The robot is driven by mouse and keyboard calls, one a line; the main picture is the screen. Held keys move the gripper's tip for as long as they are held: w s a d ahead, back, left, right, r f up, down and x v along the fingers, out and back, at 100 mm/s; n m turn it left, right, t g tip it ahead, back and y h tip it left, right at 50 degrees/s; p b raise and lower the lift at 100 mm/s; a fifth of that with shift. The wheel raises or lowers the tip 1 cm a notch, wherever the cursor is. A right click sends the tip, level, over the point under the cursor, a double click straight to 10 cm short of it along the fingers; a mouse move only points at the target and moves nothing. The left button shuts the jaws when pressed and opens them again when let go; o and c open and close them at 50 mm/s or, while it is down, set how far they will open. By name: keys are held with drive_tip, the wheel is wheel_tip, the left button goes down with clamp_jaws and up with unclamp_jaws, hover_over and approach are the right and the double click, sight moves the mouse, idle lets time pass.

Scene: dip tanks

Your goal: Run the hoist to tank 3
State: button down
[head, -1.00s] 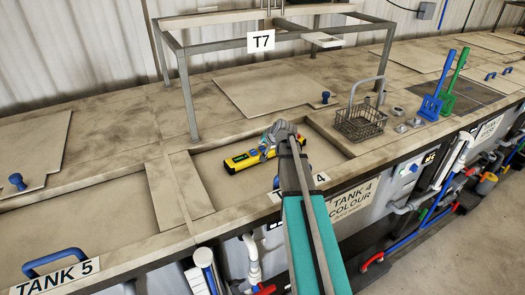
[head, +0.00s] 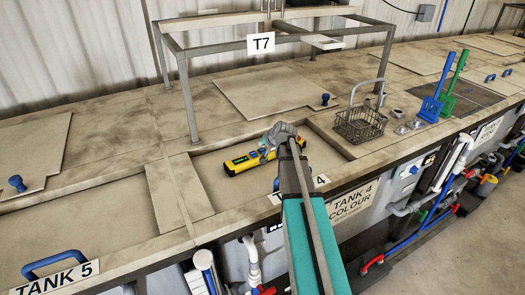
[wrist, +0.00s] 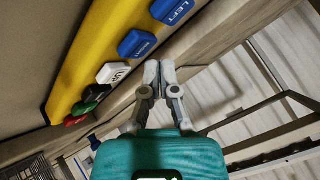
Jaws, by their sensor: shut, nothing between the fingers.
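A yellow hoist pendant (head: 247,161) lies along the tank 4 cover. In the wrist view the yellow pendant body (wrist: 88,45) shows a blue LEFT button (wrist: 172,10), another blue button (wrist: 137,44), a white UP button (wrist: 112,72), a black one (wrist: 97,93), and green and red ones beyond. My gripper (head: 279,131) is over the pendant's right part and hides some of it. In the wrist view my gripper (wrist: 160,70) has its fingertips together, beside the blue buttons; contact cannot be told. The hoist itself is not clearly seen.
A grey frame with a T7 sign (head: 260,42) stands behind the pendant. A wire basket (head: 360,125) and blue and green paddles (head: 440,95) are at the right. Signs mark tank 4 (head: 352,200) and tank 5 (head: 60,277). The cover left of the pendant is clear.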

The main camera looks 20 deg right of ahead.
sight(263, 151)
drive_tip(key=shift+f+b, duration=0.9)
idle(1.4)
drive_tip(key=shift+r, duration=0.15)
drive_tip(key=shift+r+p, duration=0.75)
drive_tip(key=shift+p, duration=0.15)
drive_tip(key=shift+r, duration=0.1)
drive_tip(key=shift+r+p, duration=2.4)
drive_tip(key=shift+p, duration=0.1)
idle(2.1)
